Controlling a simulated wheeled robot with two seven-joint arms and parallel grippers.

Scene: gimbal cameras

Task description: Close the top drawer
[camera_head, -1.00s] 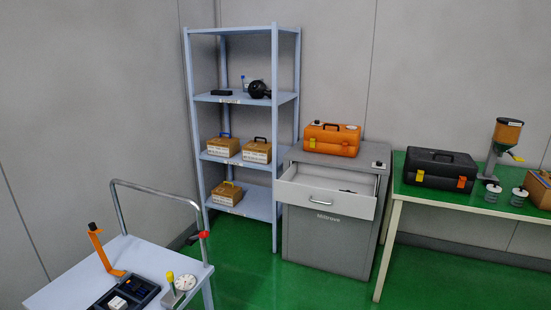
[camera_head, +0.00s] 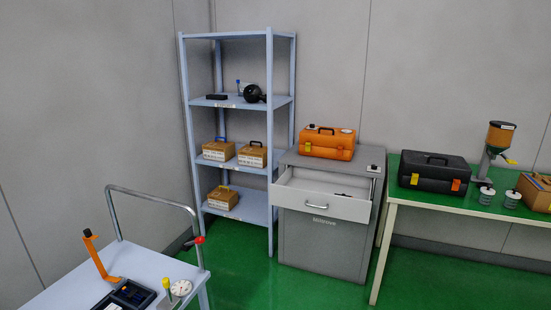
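The top drawer (camera_head: 295,200) of the grey cabinet (camera_head: 318,244) is pulled out, with its white front and metal handle facing me. A small dark item lies inside it toward the right; I cannot tell what it is. An orange toolbox (camera_head: 327,142) stands on the cabinet top, behind the drawer. Neither of my grippers is in view.
A blue-grey shelf (camera_head: 232,100) with several boxes stands left of the cabinet. A green-topped table (camera_head: 424,198) with a black toolbox (camera_head: 434,172) is to the right. A trolley (camera_head: 60,288) with a metal handle is at the front left. Green floor (camera_head: 245,272) before the cabinet is clear.

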